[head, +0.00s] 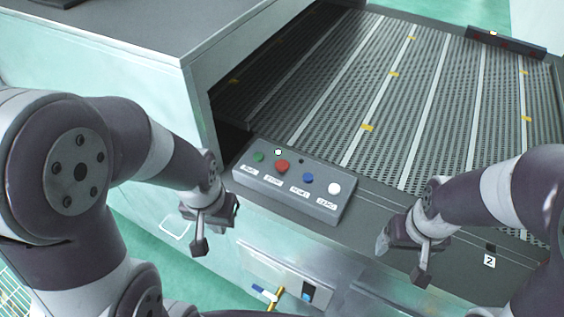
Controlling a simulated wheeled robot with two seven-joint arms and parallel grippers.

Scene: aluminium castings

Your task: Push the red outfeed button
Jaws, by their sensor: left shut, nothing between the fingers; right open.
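The red button (282,167) sits on a grey control box (266,188) between a green button (259,156) and a blue button (308,178). A white button (334,188) is at the box's right end. Labels below the buttons are too small to read. My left gripper (201,247) is shut and empty, left of the box and apart from it, pointing down. My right gripper (402,262) is open and empty, to the right of the box over the machine's front edge. Nothing covers the red button.
A slatted conveyor bed (400,95) with yellow marks lies behind the box. A pale machine housing (190,60) stands at the back left. A lower front panel (270,272) has a blue switch and yellow handle. A green floor (160,235) shows at left.

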